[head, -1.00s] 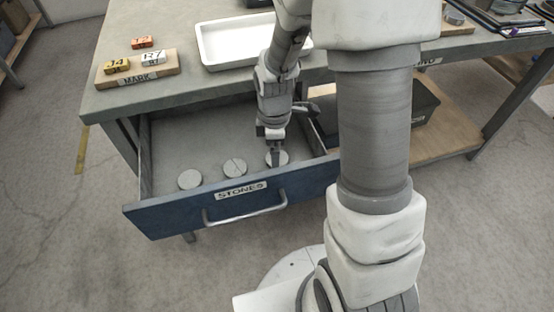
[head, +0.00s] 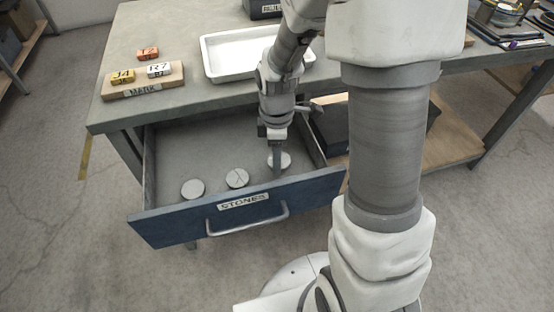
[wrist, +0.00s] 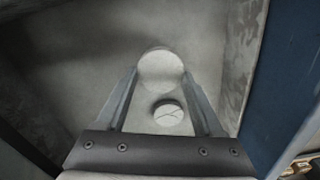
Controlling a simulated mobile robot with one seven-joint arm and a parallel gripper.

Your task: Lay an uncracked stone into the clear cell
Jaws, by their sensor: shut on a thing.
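My gripper (head: 278,162) is shut on a pale round stone (head: 284,161) over the right part of the open drawer (head: 180,236) labelled STONES. In the wrist view the held stone (wrist: 160,68) sits between the fingertips, and the face I see looks plain. A second stone (head: 237,178) in the middle of the drawer has dark crack lines; it shows smaller and farther off between the fingers in the wrist view (wrist: 168,113). A third stone (head: 193,189) lies at the left and looks plain. I cannot pick out a clear cell in these views.
A white tray (head: 213,66) stands on the bench above the drawer. A wooden board (head: 142,90) labelled MARK holds lettered blocks, with an orange block (head: 148,54) behind it. A dark bin (head: 336,128) is right of the drawer, partly hidden by my arm.

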